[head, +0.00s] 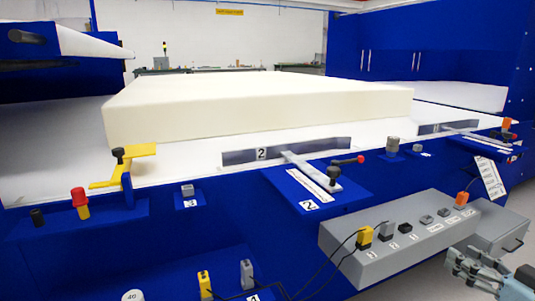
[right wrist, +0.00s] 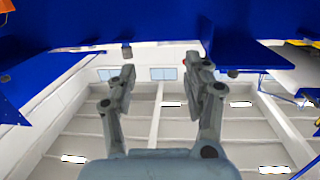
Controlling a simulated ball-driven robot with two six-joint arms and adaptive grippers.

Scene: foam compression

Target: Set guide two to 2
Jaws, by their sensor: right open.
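Guide two is a grey metal fence (head: 305,148) with a "2" plate, standing along the front of the white table by the foam block. Its arm (head: 312,172) runs forward over a blue bracket with a pale scale strip (head: 312,185) and a second "2" label. A dark clamp lever with a red knob (head: 360,159) sits at the arm's right side. The scale reading is too small to tell. My right gripper (head: 488,272) is open and empty at the lower right, well apart from the guide; its two spread fingers also show in the right wrist view (right wrist: 166,68). My left gripper is out of view.
A large cream foam block (head: 250,108) lies on the white table (head: 50,150). A grey control box (head: 410,238) with plugs and cables stands between my right gripper and the guide. A yellow clamp (head: 125,168) is at left; another guide (head: 450,127) is at right.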

